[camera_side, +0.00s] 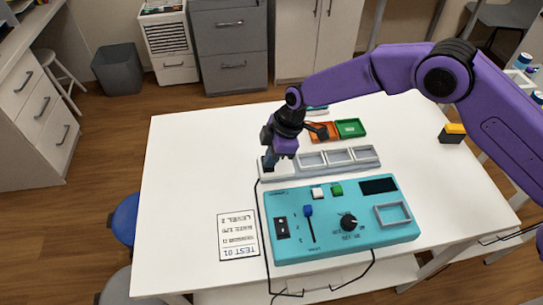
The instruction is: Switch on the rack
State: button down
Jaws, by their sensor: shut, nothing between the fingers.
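The grey rack (326,170) lies on the white table behind the teal console, with three square pockets in a row that look empty. My gripper (268,164) is shut and empty, pointing down at the rack's left end. I cannot tell whether the fingertips touch the rack. My gripper hides most of that left end, so no rack switch can be made out. The teal console (292,250) has a black rocker switch (282,228), a blue slider (308,211), a white button (317,193), a green button (336,190), a black knob (348,222) and a dark display (379,185).
An orange tray (322,131) and a green tray (350,128) stand behind the rack. A paper card (238,236) lies left of the console. A black cable (263,240) runs past the console's left side. The table's left side is clear.

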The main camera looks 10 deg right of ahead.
jog(key=shift+w+r, duration=0.15)
jog(key=shift+w, duration=0.6)
jog(key=shift+r, duration=0.6)
jog(key=s+v, duration=0.2)
jog(key=v, duration=1)
jog(key=shift+a+r, duration=0.3)
jog(key=shift+s, duration=0.15)
